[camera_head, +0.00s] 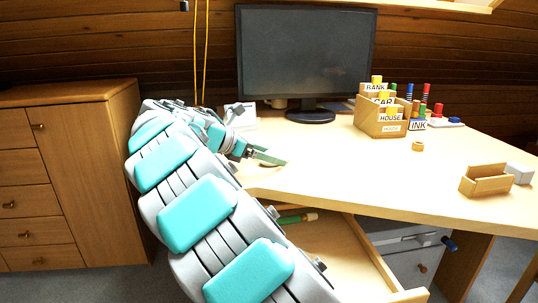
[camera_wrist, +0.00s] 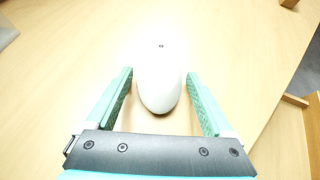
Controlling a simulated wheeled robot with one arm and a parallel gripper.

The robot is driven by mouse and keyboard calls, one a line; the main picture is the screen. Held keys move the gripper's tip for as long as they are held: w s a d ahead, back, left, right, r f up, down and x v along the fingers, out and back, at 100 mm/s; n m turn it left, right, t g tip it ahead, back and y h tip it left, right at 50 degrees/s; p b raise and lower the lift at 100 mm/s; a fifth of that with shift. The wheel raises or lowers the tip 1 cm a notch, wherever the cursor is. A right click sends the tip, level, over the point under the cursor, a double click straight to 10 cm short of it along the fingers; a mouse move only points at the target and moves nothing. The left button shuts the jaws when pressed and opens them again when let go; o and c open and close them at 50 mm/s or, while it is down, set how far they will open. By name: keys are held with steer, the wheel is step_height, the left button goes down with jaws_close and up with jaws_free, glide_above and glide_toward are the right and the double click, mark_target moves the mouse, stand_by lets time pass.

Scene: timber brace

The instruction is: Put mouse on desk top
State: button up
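The mouse (camera_wrist: 160,70) is a smooth white rounded shape over the pale desk top in the wrist view. It lies lengthwise between the two green fingers of my gripper (camera_wrist: 160,78), with its near end toward the palm. The fingers are spread, with a narrow gap on each side of the mouse. In the head view my gripper (camera_head: 268,158) is low over the left front part of the desk top (camera_head: 350,180). I cannot make out the mouse in the head view; my arm and gripper hide that spot.
A monitor (camera_head: 305,55) stands at the back. A wooden organiser (camera_head: 382,122) with labelled blocks, an ink holder (camera_head: 418,125) and a small wooden holder (camera_head: 486,180) are to the right. An open drawer (camera_head: 335,245) juts out below the desk. The desk's middle is clear.

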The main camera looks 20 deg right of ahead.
steer(key=shift+o, duration=0.8)
steer(key=p+v, duration=0.1)
steer(key=v, duration=1.1)
steer(key=shift+r, duration=0.1)
stand_by(0.6)
